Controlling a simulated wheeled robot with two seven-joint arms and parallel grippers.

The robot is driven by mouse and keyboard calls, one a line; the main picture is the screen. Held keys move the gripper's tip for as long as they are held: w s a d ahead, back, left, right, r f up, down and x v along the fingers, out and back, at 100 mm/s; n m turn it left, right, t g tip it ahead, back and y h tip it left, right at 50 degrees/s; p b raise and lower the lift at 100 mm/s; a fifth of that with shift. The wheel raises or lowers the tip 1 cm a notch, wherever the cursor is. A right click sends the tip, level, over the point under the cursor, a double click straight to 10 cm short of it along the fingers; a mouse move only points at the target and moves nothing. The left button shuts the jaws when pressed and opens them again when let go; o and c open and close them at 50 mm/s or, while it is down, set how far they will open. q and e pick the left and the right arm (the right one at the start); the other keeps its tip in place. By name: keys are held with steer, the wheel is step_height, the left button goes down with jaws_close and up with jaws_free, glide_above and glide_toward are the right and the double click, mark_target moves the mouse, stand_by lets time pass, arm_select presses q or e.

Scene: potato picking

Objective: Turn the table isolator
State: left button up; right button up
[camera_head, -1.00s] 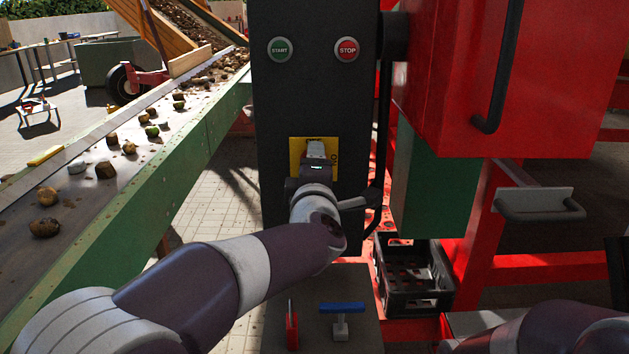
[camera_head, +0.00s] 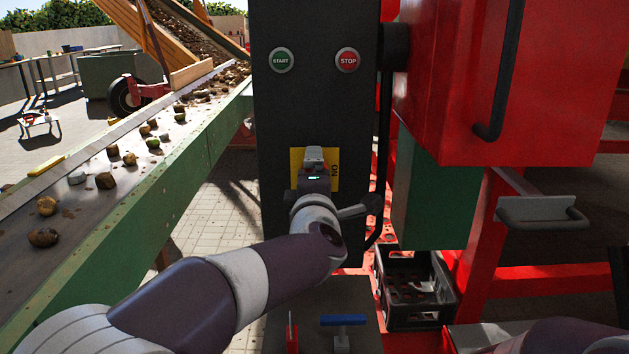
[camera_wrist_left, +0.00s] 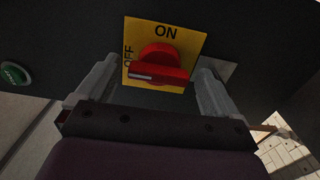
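The table isolator is a red rotary knob (camera_wrist_left: 158,66) on a yellow plate (camera_wrist_left: 185,42) marked ON and OFF. In the left wrist view the knob's handle lies roughly level, with its white mark at the left end, by the word OFF. My left gripper (camera_head: 314,157) is in front of the plate, which also shows in the head view (camera_head: 297,165). Its two fingers are apart, one on each side of the knob, with visible gaps to it. My gripper hides the knob in the head view. My right gripper is out of view; only part of that arm shows at the lower right.
The dark control post (camera_head: 275,120) carries a green START button (camera_head: 281,60) and a red STOP button (camera_head: 347,60). A conveyor (camera_head: 150,170) with potatoes runs on the left. A red machine housing (camera_head: 450,100) and a black crate (camera_head: 412,300) are on the right.

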arm_select(q)
steer(key=s, duration=1.2)
steer(key=shift+s, duration=0.35)
